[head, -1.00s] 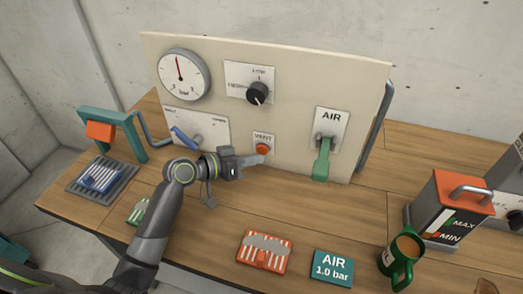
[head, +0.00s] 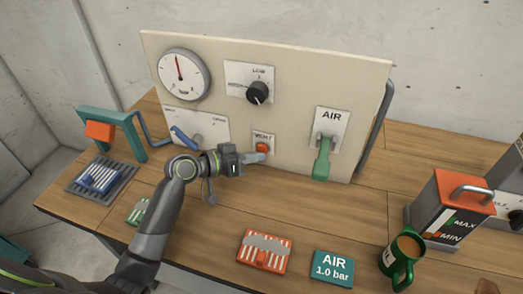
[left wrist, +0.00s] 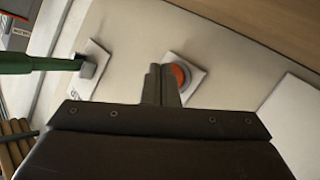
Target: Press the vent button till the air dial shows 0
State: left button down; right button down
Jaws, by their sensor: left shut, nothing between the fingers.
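The vent button (head: 262,148) is a red-orange knob on a small white plate low on the upright panel. It also shows in the left wrist view (left wrist: 181,75), partly behind the fingers. My left gripper (head: 263,158) is shut and empty, its fingertips just below and in front of the button. In the left wrist view the closed fingers (left wrist: 160,85) overlap the button's left edge; I cannot tell whether they touch it. The round air dial (head: 184,75) is at the panel's upper left. Its needle points nearly straight up, slightly left; its numbers are too small to read.
A black selector knob (head: 258,92) sits above the button. The green AIR lever (head: 322,160) hangs down to its right, and a blue handle (head: 185,138) is to its left.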

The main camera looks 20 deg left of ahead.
pick_arm(q)
jog(key=shift+w, duration=0.4)
dwell(1.8)
jog(key=shift+s, duration=0.1)
dwell(0.9)
jog(key=shift+s, duration=0.75)
jog(key=shift+s+a+p, duration=0.1)
jog(key=shift+s+p, duration=0.55)
jog(key=shift+s, duration=1.85)
